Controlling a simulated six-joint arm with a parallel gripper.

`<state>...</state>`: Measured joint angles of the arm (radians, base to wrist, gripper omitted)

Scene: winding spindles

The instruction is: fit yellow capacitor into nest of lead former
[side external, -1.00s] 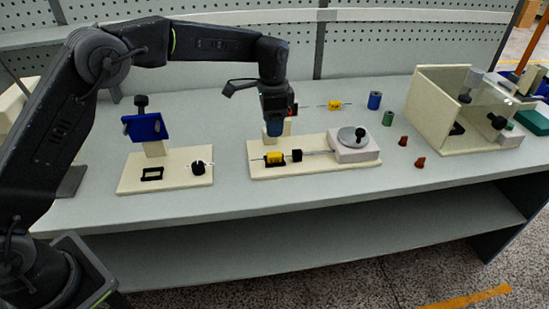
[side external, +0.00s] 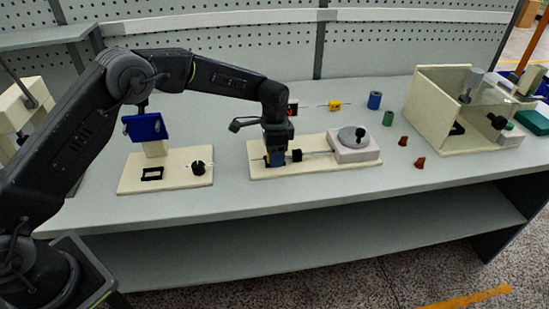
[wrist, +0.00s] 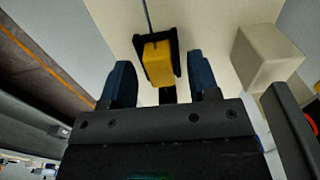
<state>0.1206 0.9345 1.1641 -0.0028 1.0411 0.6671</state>
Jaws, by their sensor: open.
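A yellow capacitor (wrist: 157,62) sits in a black-walled nest (wrist: 176,45) on a cream base plate (side external: 320,167), with a wire running from its far end in the wrist view. My gripper (wrist: 161,78) is open, its two blue fingers on either side of the capacitor with visible gaps. In the side view my gripper (side external: 276,158) is low over the left end of that plate and hides this capacitor. A second yellow part with wire leads (side external: 335,105) lies on the table behind. I cannot tell whether the capacitor is fully seated.
The plate carries a black collar (side external: 297,155), a rod and a grey disc on a block (side external: 352,141). A second cream fixture (side external: 165,178) with a blue tray stands left. Blue and green cylinders, red cones (side external: 419,163) and a clear-fronted box (side external: 425,103) are right.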

